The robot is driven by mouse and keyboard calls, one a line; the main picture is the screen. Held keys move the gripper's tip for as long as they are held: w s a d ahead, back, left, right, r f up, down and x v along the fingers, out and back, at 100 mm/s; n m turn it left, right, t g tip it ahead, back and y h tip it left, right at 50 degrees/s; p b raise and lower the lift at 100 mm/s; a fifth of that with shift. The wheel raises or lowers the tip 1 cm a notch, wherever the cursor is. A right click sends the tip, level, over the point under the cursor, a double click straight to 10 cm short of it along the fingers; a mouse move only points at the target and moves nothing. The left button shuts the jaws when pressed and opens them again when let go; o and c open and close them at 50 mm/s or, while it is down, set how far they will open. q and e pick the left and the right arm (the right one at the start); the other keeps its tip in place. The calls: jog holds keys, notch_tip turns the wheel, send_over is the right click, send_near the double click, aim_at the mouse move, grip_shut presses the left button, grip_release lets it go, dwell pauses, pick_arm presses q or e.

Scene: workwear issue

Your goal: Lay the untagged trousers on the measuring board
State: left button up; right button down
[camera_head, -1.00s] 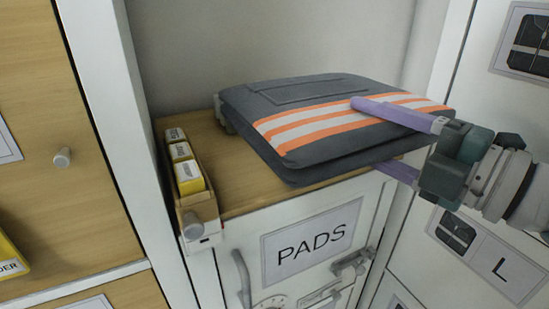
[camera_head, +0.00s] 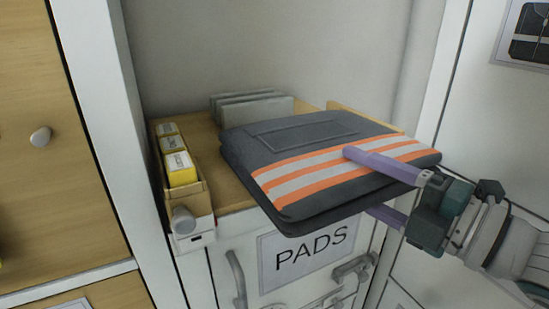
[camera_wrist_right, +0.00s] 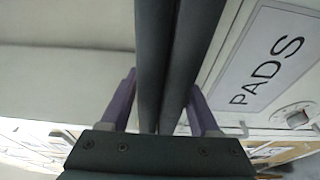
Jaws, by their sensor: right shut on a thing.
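The folded dark grey trousers (camera_head: 300,140) with orange and silver bands are held level over the wooden top of the PADS cabinet, overhanging its front edge. My right gripper (camera_head: 385,190) comes in from the right and is shut on their right part, one purple finger above and one below. The right wrist view shows the dark folded edge of the trousers (camera_wrist_right: 180,60) between the two purple fingers. I see no tag on the visible side of the trousers. The measuring board and my left gripper are not in view.
A small wooden box (camera_head: 193,208) with yellow-labelled packs stands at the left of the cabinet top (camera_head: 218,190). Grey upright slabs (camera_head: 250,105) stand behind the trousers. White side walls close in the niche.

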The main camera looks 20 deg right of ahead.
jog(key=shift+c, duration=0.6)
grip_release()
jog(key=shift+r, duration=0.2)
jog(key=shift+s+d+f, duration=0.1)
jog(key=shift+s, duration=0.2)
jog(key=p+v, duration=0.2)
jog(key=v, duration=0.9)
jog(key=a+f+m+g+h, duration=0.3)
jog(key=f+m+g+h, duration=0.35)
jog(key=m, duration=0.65)
jog(key=s+a+m+g, duration=0.7)
jog(key=s, duration=0.3)
jog(key=shift+r, duration=0.25)
